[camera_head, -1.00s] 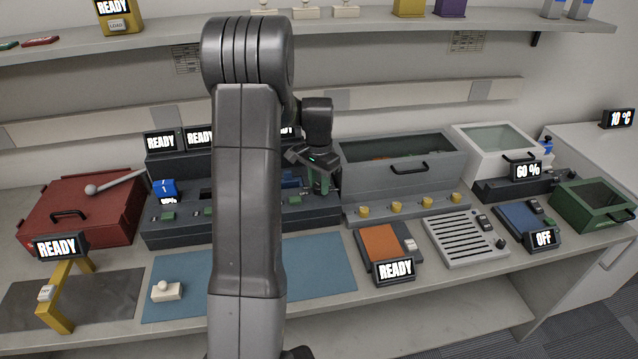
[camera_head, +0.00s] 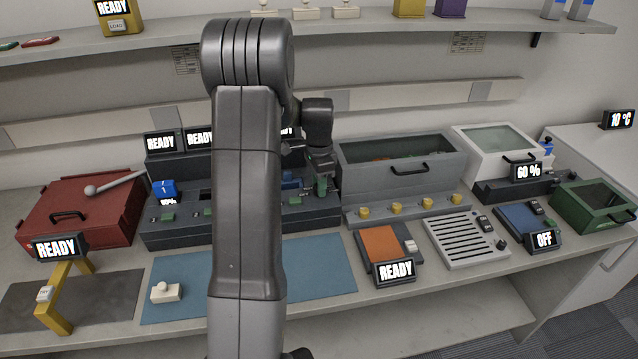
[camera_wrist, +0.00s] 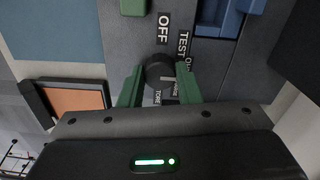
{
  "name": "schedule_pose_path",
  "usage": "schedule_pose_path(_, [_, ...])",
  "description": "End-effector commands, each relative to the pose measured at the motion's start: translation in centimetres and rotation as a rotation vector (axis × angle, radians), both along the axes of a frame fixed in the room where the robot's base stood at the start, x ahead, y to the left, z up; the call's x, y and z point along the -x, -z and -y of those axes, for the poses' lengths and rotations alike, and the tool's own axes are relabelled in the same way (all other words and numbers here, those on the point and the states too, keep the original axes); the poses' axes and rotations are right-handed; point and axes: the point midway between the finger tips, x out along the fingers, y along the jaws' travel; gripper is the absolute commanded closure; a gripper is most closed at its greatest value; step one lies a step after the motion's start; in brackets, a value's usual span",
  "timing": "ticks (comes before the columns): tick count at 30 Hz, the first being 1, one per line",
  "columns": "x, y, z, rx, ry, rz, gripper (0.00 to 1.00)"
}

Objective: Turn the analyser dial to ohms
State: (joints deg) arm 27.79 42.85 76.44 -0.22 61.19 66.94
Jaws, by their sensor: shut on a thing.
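The analyser's dial is a round black knob (camera_wrist: 159,73) with a pale pointer mark, in the wrist view. My gripper (camera_wrist: 160,88) has its two green fingers on either side of the knob, shut on it. Labels OFF and TEST show beyond the knob; smaller labels close to the fingers are partly hidden and hard to read. In the head view my gripper (camera_head: 321,186) is at the right end of the dark charger-like console (camera_head: 240,225). The knob is hidden there.
A grey lidded case (camera_head: 400,158) with yellow knobs stands right of the console. An orange-topped unit (camera_head: 382,245) sits in front of it. A blue mat (camera_head: 325,265) lies in front of the console. A red case (camera_head: 80,215) is at left.

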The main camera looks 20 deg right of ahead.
Motion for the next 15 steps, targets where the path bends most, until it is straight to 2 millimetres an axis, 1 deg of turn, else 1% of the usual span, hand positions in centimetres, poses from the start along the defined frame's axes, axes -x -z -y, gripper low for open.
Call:
schedule_pose_path(7, [-0.09,-0.16,0.07,0.002,-0.001,0.003,0.92])
schedule_pose_path(8, [-0.09,-0.16,0.07,0.002,-0.001,0.003,0.68])
schedule_pose_path(9, [-0.09,-0.16,0.07,0.002,-0.001,0.003,0.60])
schedule_pose_path(11, [-0.08,-0.14,0.06,0.002,-0.001,0.003,0.48])
schedule_pose_path(15, [-0.05,-0.09,0.03,0.001,-0.002,0.002,0.48])
